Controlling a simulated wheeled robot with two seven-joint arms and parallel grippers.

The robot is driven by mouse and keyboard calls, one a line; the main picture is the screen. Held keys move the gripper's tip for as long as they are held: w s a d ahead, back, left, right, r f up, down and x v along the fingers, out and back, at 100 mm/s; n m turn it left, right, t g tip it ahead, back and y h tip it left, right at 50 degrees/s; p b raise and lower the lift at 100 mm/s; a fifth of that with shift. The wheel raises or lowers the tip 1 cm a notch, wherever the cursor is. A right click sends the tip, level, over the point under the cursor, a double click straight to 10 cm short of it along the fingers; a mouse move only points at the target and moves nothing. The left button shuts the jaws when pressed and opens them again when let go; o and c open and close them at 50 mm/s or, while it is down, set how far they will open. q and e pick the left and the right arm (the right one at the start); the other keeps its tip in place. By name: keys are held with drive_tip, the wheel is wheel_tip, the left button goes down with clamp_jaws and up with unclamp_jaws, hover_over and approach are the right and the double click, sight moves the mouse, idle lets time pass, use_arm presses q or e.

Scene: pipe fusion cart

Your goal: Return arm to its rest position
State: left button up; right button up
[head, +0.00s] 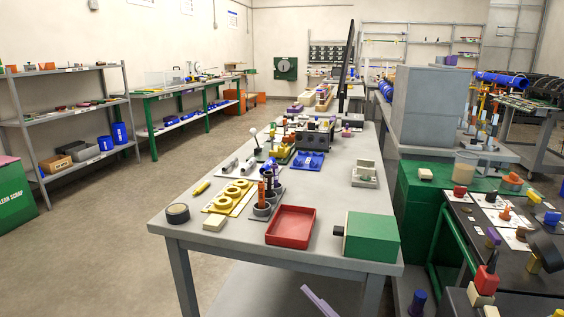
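Neither of my grippers can be made out in the head view, and no arm of mine is clearly seen. The long grey table (335,221) stands ahead. On its near end are a red tray (291,227), a green box (371,236), a yellow holder with rings (231,197) and a black roll (177,213).
A dark worktop (508,255) with several small tools and parts is at right, beside a green cabinet (428,205). A shelf rack (78,122) and a green-legged bench (185,92) line the left wall. The floor (110,235) left of the table is clear.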

drive_tip(key=s+d+f+m+g+h, duration=0.1)
drive_tip(key=s+d+f+m+h, duration=0.35)
drive_tip(key=f, duration=0.45)
drive_tip(key=s+d+f+m+g+h, duration=0.25)
drive_tip(key=d+f+m, duration=0.2)
drive_tip(key=f, duration=0.35)
drive_tip(key=s+d+f+m+g+h, duration=0.1)
drive_tip(key=s+d+f+g+h, duration=0.1)
drive_tip(key=s+f, duration=0.8)
drive_tip(key=s+d+g, duration=0.1)
drive_tip(key=s+d, duration=0.1)
drive_tip(key=shift+s+d+m+g+h, duration=0.35)
drive_tip(key=shift+s+d+m+h, duration=0.05)
